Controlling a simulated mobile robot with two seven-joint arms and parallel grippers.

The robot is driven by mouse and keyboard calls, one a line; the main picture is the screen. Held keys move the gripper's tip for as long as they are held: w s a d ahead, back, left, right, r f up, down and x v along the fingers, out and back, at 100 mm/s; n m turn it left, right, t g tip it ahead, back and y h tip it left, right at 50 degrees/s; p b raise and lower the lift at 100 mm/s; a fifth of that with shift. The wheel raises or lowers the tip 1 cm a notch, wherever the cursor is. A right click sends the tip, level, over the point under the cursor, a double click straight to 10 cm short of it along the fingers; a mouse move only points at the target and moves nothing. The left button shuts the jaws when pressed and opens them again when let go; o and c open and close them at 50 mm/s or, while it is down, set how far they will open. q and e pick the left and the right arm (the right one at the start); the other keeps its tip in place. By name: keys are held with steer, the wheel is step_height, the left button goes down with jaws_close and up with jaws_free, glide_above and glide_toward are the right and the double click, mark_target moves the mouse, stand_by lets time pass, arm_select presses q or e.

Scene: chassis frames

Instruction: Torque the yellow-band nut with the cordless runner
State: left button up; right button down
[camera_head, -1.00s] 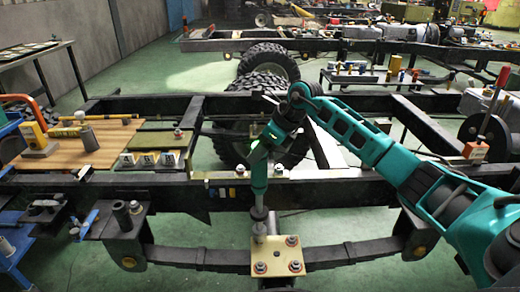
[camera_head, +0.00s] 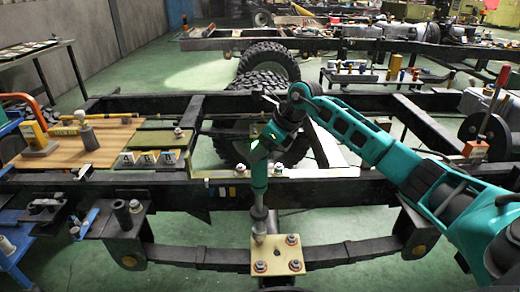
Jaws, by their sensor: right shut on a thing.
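My right arm comes in from the right, and its gripper (camera_head: 266,143) is shut on the cordless runner (camera_head: 259,180), which it holds upright. The runner's body is teal-green, with a grey shaft and socket (camera_head: 258,227) pointing down. The socket's lower end is at the back left corner of a pale bolted plate (camera_head: 278,253), over a nut position there. Other nuts show at the plate's back right (camera_head: 292,240), front left (camera_head: 261,267) and front right (camera_head: 296,266). I cannot make out a yellow band on any nut; the one under the socket is mostly hidden. My left gripper is not in view.
The plate sits over a dark leaf spring (camera_head: 200,256), below the black chassis rail (camera_head: 340,192). A tyre (camera_head: 270,65) stands behind.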

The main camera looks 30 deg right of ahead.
mark_target(260, 162)
steer(key=shift+f+b, duration=0.35)
steer(key=shift+f, duration=0.25)
stand_by(0.7)
steer(key=shift+w+f, duration=0.1)
steer(key=shift+f, duration=0.2)
stand_by(0.6)
steer(key=shift+f+b, duration=0.15)
steer(key=shift+b, duration=0.2)
steer(key=shift+f, duration=0.35)
stand_by(0.4)
steer(key=shift+f+b, duration=0.25)
steer(key=shift+b, duration=0.15)
steer(key=shift+a+f, duration=0.1)
steer(key=shift+f, duration=0.1)
stand_by(0.7)
steer(key=shift+s, duration=0.2)
stand_by(0.6)
